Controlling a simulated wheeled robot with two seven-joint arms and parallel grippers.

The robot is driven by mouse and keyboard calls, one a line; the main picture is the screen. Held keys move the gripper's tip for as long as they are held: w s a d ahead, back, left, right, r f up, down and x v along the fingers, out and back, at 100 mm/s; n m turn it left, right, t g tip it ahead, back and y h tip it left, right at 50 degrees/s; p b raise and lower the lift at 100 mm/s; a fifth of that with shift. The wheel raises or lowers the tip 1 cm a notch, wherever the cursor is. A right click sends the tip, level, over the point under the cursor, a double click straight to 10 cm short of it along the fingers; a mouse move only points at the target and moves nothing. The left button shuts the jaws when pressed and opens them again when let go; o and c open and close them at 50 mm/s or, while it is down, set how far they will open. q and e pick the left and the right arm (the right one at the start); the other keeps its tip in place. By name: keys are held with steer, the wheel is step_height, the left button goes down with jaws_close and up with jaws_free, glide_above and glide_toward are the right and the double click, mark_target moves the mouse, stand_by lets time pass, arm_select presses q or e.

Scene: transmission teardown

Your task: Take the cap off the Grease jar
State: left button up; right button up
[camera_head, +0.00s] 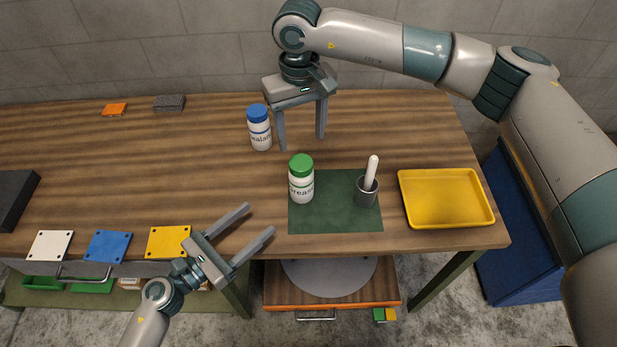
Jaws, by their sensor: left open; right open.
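The Grease jar (301,187) is a white jar standing upright on the dark green mat (330,215). Its green cap (301,164) is on top. My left gripper (258,219) is open and empty, in front of the jar and to its left, near the table's front edge, with its fingers pointing up and to the right. My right gripper (302,144) is open and points down behind the jar, apart from it. Its fingers are to the right of a white jar with a blue cap (259,128), whose label is only partly readable.
A grey cup (367,192) with a white-handled tool stands on the mat, right of the Grease jar. A yellow tray (446,223) lies further right. White, blue and yellow plates (168,241) lie along the front left edge.

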mark_target(294, 188)
arm_select(q)
steer(key=shift+s+a, duration=0.2)
steer(key=shift+a, duration=0.1)
arm_select(e)
steer(key=shift+s+a+r, duration=0.1)
steer(key=shift+s+a, duration=0.15)
steer(key=shift+a, duration=0.1)
arm_select(q)
steer(key=shift+w+d, duration=0.4)
steer(key=shift+d, duration=0.05)
arm_select(e)
steer(key=shift+w+d, duration=0.2)
steer(key=shift+d, duration=0.1)
arm_select(q)
steer(key=shift+w+d, duration=0.45)
arm_select(e)
steer(key=shift+a, duration=0.1)
arm_select(q)
steer(key=x, duration=1.5)
steer(key=shift+w+d, duration=0.1)
steer(key=shift+w, duration=0.05)
